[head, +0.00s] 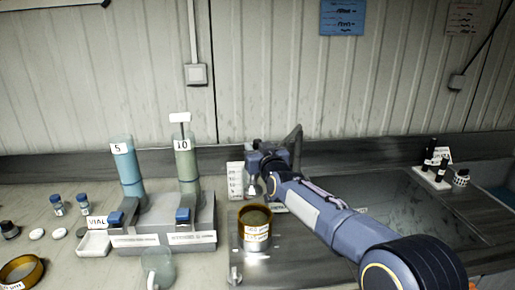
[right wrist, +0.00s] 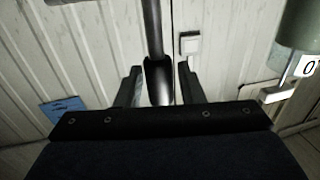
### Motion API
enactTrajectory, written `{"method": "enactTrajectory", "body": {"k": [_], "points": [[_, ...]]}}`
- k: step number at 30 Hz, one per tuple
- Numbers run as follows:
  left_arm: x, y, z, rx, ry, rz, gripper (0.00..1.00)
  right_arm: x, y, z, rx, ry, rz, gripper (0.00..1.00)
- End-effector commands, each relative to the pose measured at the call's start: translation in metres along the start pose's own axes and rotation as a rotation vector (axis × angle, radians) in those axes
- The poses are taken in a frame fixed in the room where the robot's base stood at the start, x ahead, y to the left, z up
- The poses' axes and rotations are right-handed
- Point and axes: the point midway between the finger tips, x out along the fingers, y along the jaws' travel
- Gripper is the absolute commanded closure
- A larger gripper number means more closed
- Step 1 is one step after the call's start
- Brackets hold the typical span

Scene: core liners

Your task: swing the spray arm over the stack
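The stack (head: 256,228), an amber-rimmed round sieve with a label on a metal base, stands upright on the bench in the head view. My right gripper (head: 270,158) is above and slightly right of it, reaching toward the wall. In the right wrist view its two fingers (right wrist: 160,88) are apart, on either side of a dark round bar (right wrist: 156,72), likely part of the spray arm. I see no clear grip on the bar. The gripper and forearm hide most of the spray arm in the head view. My left gripper is not in view.
Left of the stack, a grey rack (head: 165,240) holds tall cylinders marked 5 (head: 126,165) and 10 (head: 187,160). A clear cup (head: 158,266) stands in front. Small dark bottles (head: 430,153) sit on a white tray at right. A dark sunken area (head: 400,205) lies right of my forearm.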

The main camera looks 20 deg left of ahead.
Motion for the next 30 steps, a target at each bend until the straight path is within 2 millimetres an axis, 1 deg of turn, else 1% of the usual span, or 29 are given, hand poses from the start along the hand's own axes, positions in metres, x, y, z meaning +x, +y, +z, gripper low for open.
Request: {"method": "enactTrajectory", "body": {"k": [11, 14, 21, 24, 27, 30], "points": [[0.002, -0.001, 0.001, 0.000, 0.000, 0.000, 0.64, -0.003, 0.001, 0.000, 0.000, 0.001, 0.001, 0.57], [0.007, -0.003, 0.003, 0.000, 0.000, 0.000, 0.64, -0.012, 0.001, 0.001, 0.000, 0.001, 0.001, 0.57], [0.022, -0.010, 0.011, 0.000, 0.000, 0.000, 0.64, -0.053, 0.000, 0.002, 0.002, 0.002, 0.000, 0.57], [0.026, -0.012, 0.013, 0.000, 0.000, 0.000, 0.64, -0.067, 0.000, 0.001, 0.000, 0.002, 0.000, 0.57], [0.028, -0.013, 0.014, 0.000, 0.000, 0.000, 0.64, -0.075, 0.000, 0.001, 0.000, 0.001, 0.001, 0.57], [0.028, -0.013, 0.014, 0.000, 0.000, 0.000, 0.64, -0.078, 0.000, 0.000, 0.000, 0.001, 0.001, 0.57]]}}
